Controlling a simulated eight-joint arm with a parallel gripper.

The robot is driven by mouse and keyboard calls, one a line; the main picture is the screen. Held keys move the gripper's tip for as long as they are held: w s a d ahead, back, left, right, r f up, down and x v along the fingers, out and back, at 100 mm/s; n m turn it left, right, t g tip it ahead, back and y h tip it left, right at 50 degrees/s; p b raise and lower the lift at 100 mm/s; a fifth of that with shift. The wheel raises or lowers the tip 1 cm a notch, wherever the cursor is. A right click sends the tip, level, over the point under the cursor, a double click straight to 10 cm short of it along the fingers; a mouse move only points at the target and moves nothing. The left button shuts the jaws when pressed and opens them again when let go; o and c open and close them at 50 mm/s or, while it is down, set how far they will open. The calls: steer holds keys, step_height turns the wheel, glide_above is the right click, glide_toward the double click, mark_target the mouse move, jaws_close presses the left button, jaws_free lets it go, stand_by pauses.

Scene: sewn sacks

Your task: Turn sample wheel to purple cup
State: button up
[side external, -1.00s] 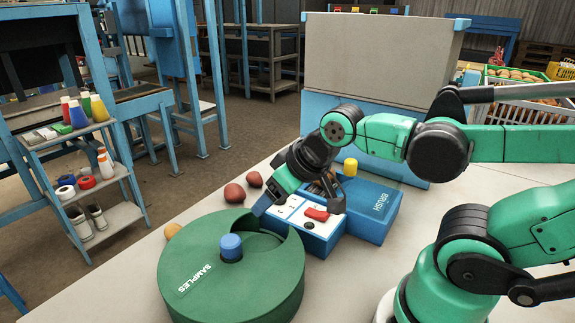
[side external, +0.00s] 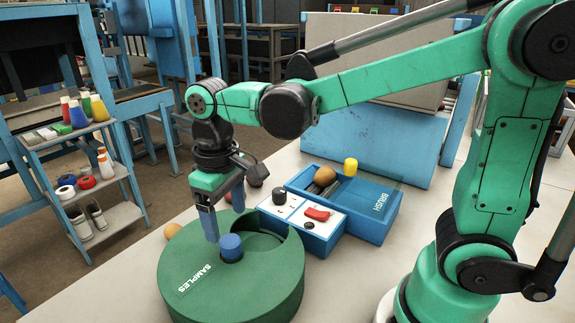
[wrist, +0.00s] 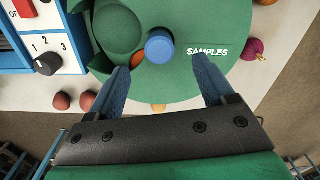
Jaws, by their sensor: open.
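The green sample wheel (side external: 205,285), labelled SAMPLES, lies flat at the front of the table and has a blue knob (side external: 230,247) at its centre. The wrist view also shows the wheel (wrist: 195,25) and knob (wrist: 160,46), with a round recess in the lid and an opening with an orange thing (wrist: 138,58) beside the knob. My gripper (side external: 226,222) points down at the knob. Its blue fingers (wrist: 161,66) are open and empty, one to each side of the knob's near side, apparently not touching it. I cannot make out a purple cup.
A blue control box (side external: 305,222) with a red switch and black dial stands beside the wheel, next to the BRUSH box (side external: 372,208). Reddish round vegetables (wrist: 75,101) lie near the wheel, and a purple one (wrist: 255,48) lies past its rim.

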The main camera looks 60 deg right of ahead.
mark_target(230, 240)
steer(key=shift+f, duration=2.4)
jaws_close()
